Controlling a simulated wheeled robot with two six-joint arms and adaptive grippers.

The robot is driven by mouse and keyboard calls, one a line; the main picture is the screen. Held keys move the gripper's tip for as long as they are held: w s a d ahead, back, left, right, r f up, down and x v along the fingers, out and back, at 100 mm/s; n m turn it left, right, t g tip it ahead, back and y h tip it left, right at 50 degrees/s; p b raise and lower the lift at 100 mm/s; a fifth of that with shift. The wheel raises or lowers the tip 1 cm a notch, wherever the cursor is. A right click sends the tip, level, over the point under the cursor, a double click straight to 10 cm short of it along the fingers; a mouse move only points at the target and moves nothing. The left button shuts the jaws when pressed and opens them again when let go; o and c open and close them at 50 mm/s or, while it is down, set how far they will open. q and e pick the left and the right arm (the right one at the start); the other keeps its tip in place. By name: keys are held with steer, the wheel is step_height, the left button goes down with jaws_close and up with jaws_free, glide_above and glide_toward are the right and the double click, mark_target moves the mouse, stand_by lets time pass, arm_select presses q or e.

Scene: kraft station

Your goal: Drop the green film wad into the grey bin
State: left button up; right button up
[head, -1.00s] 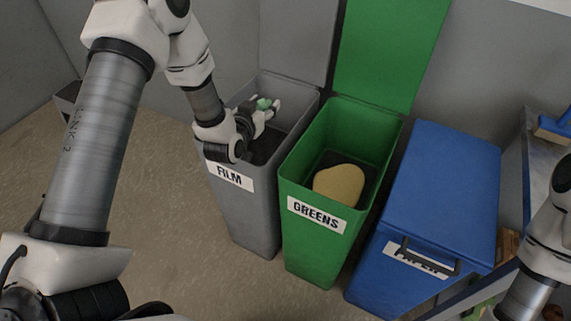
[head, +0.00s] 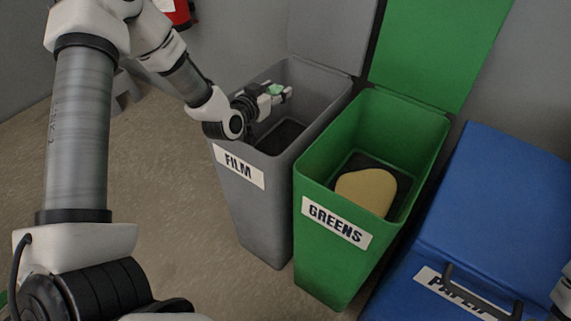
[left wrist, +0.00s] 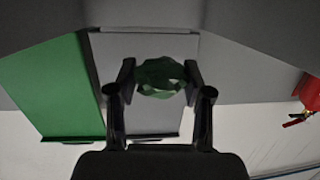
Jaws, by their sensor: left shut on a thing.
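The green film wad (head: 276,89) is held between the fingers of my left gripper (head: 280,93). In the left wrist view the wad (left wrist: 160,78) sits between both fingertips of the left gripper (left wrist: 159,82). The gripper is over the open mouth of the grey bin (head: 245,213), which is labelled FILM and has its lid raised at the back. The inside of the grey bin is dark and partly hidden by the gripper. At the right edge of the head view only a piece of my right arm shows, without its gripper.
A green bin (head: 322,262) labelled GREENS stands open just right of the grey one, with a yellowish rounded thing (head: 367,191) inside. A blue bin (head: 500,205) with its lid shut stands further right. A red object (head: 180,12) is on the wall behind.

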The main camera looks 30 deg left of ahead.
arm_select(q)
steer(key=o, duration=0.8)
step_height(320, 180, up, 10)
steer(key=shift+r, duration=0.1)
